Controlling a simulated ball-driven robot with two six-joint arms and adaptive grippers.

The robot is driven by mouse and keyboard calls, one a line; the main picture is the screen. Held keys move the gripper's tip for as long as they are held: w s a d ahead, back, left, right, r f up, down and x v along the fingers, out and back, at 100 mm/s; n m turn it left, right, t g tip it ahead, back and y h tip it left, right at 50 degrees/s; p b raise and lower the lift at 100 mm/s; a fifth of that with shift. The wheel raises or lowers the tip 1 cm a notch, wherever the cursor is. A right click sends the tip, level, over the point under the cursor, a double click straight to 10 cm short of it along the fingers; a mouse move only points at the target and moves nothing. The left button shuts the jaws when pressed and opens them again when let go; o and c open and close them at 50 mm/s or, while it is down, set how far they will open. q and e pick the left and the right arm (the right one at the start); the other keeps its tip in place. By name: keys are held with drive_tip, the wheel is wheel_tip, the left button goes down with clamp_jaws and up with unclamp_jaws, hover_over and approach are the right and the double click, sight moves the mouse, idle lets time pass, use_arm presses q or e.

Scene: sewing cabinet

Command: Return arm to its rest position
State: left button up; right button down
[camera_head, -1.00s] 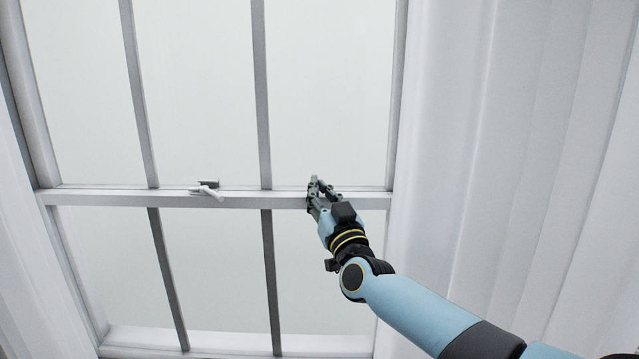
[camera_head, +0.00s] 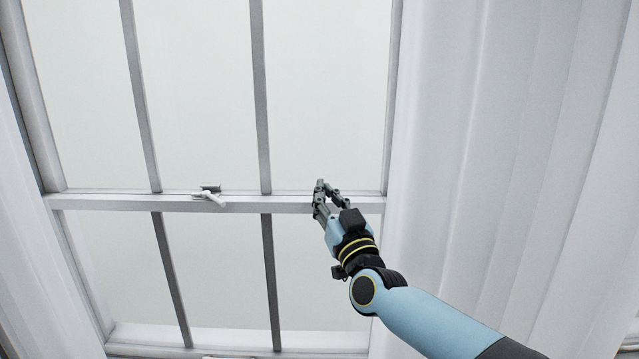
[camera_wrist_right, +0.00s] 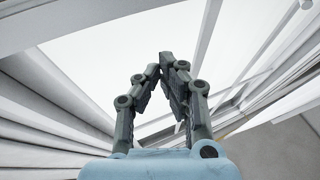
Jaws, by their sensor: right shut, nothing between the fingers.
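My right arm (camera_head: 430,318) comes in from the lower right in the head view. It is light blue and black with yellow rings. My right gripper (camera_head: 322,184) is in front of the window's middle rail, near its right end. In the right wrist view its fingers (camera_wrist_right: 164,66) are closed together at the tips with nothing between them. I cannot tell whether the fingertips touch the rail. My left gripper is not in view.
A white sash window (camera_head: 225,203) with grey bars fills the left and middle. A small latch (camera_head: 209,195) sits on its middle rail, left of my gripper. White curtains (camera_head: 510,150) hang at the right and far left. The space between latch and gripper is clear.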

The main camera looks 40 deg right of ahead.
drive_tip(key=v, duration=0.5)
